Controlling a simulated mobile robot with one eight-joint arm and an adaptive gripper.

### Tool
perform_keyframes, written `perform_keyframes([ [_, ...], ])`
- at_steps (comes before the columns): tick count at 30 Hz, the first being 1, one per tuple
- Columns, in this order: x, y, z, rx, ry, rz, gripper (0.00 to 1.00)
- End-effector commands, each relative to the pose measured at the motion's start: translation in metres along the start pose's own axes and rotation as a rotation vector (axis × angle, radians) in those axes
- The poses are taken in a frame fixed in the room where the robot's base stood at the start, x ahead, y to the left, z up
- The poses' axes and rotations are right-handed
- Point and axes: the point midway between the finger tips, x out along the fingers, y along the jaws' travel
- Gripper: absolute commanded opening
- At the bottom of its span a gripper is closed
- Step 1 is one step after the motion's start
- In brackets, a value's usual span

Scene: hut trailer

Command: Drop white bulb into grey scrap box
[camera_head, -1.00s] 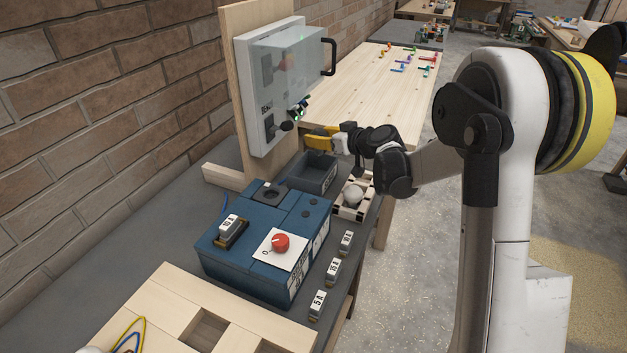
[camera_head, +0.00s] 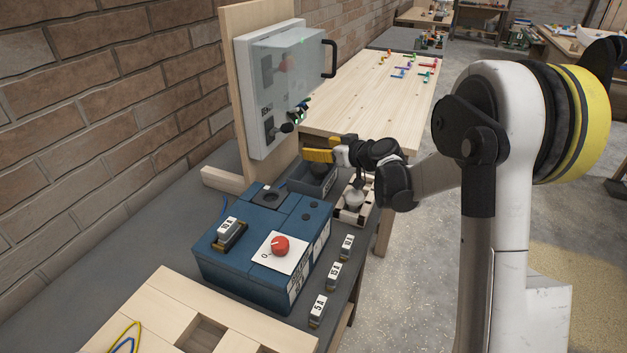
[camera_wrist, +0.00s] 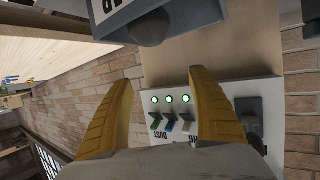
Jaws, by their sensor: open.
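The grey scrap box (camera_head: 303,186) stands behind the blue unit; part of it also shows at the top of the wrist view (camera_wrist: 192,14). A dark, shaded round bulb (camera_wrist: 150,27) shows at the box opening, apart from my fingers; in the head view a dark rounded shape (camera_head: 317,168) shows there. I cannot tell whether it rests or is falling. A white bulb (camera_head: 354,198) is in the light tray (camera_head: 346,214) right of the box. My gripper (camera_wrist: 160,77) is open and empty, its yellow fingers (camera_head: 319,155) just above the box.
A panel (camera_head: 270,95) with a clear cover and black handle stands behind the box; its switches and green lights (camera_wrist: 170,99) face my fingers. The blue unit (camera_head: 250,268) with a red knob (camera_head: 280,246) and several labelled fuses are nearer. A wooden table (camera_head: 350,105) lies beyond.

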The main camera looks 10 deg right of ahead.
Motion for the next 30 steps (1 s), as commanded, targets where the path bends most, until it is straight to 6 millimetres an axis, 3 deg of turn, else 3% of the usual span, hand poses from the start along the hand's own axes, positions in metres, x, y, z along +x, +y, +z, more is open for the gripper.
perform_keyframes([
  [15,-0.100,0.001,0.000,0.001,0.000,0.002,0.69],
  [21,-0.115,0.000,0.000,0.000,0.000,0.001,0.69],
  [30,-0.119,-0.008,-0.001,0.008,-0.016,-0.004,0.69],
])
